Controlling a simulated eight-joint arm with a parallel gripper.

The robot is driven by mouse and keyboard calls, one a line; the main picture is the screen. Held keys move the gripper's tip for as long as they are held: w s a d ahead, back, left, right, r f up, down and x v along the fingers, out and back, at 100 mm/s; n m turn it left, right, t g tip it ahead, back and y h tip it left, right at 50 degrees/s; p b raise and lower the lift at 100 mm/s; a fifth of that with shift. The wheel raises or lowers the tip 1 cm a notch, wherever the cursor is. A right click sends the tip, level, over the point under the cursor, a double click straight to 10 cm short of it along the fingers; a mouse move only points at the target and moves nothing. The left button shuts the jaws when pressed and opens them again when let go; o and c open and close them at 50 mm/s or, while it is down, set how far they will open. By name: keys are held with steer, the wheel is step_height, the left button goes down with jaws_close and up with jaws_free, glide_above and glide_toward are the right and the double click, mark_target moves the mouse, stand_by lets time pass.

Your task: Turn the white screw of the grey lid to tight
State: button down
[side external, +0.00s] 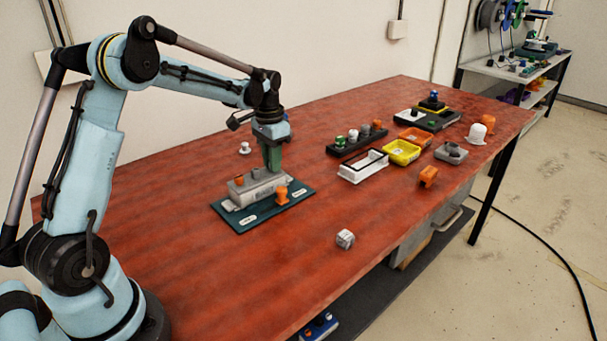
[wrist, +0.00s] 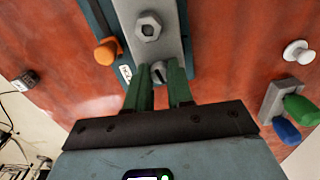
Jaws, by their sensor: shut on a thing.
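The grey lid (side external: 258,187) lies on a dark teal board (side external: 232,217) on the red table; it also shows in the wrist view (wrist: 168,44). My gripper (side external: 274,170) points down at the lid's right end in the side view. In the wrist view its green fingers (wrist: 159,80) are closed around the white screw (wrist: 158,71), which looks greyish with a slot in its head. The fingers hide part of it, and its tightness cannot be told. A second, grey hex-shaped screw head (wrist: 149,24) stands on the lid, apart from the fingers.
An orange knob (side external: 281,196) stands on the board beside the lid. A white knob (side external: 245,148) stands behind it, and a grey cube (side external: 345,239) lies in front. A black rack (side external: 343,148), white tray (side external: 362,169) and yellow bin (side external: 401,154) stand to the right. The table's front is mostly clear.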

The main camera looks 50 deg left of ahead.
steer(key=shift+m, duration=1.1)
steer(key=c, duration=1)
jaws_free()
step_height(320, 180, up, 12)
steer(key=shift+r, duration=0.1)
